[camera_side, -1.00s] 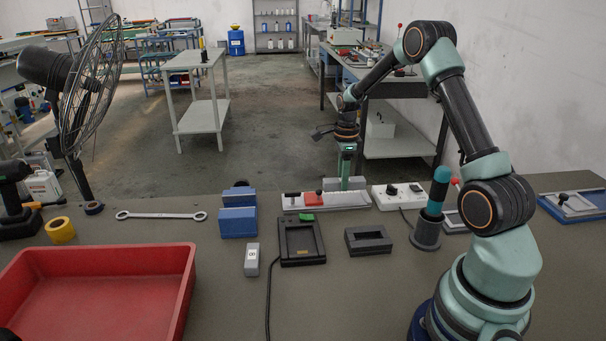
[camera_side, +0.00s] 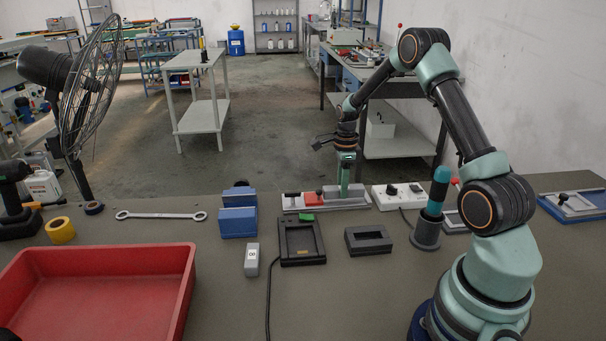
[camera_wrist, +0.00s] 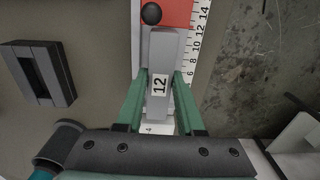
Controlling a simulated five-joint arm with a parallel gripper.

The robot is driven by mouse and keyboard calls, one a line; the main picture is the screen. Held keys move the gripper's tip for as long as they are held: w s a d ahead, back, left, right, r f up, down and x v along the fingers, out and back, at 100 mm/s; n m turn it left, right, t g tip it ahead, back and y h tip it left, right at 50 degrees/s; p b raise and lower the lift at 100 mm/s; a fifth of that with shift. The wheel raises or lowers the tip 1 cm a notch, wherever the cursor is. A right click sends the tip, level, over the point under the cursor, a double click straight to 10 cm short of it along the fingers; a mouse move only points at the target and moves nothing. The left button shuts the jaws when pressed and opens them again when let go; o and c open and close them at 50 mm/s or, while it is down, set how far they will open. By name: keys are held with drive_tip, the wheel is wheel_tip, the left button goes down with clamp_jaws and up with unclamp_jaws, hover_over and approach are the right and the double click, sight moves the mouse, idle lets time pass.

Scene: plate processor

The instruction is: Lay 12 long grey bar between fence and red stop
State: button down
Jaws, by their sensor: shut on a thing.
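My gripper (camera_side: 345,186) is shut on the long grey bar (camera_side: 358,188), over the right part of a pale measuring fixture (camera_side: 347,206). In the wrist view the green fingers (camera_wrist: 158,100) hold the bar (camera_wrist: 164,55) from both sides, and its label reads 12. The bar's far end is close to the red stop (camera_wrist: 180,12); I cannot tell whether they touch. The red stop also shows in the side view (camera_side: 313,198), left of the bar. The bar looks level and low in the fixture; its seating and contact with the fence are hidden.
A ruler scale (camera_wrist: 202,30) runs beside the bar. In front are a black tray (camera_side: 301,252), a small labelled grey block (camera_side: 252,260) and a dark rectangular frame (camera_side: 368,240).

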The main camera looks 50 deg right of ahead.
drive_tip(key=shift+f, duration=0.65)
idle(0.3)
unclamp_jaws()
drive_tip(key=shift+r, duration=0.1)
drive_tip(key=shift+r, duration=3.95)
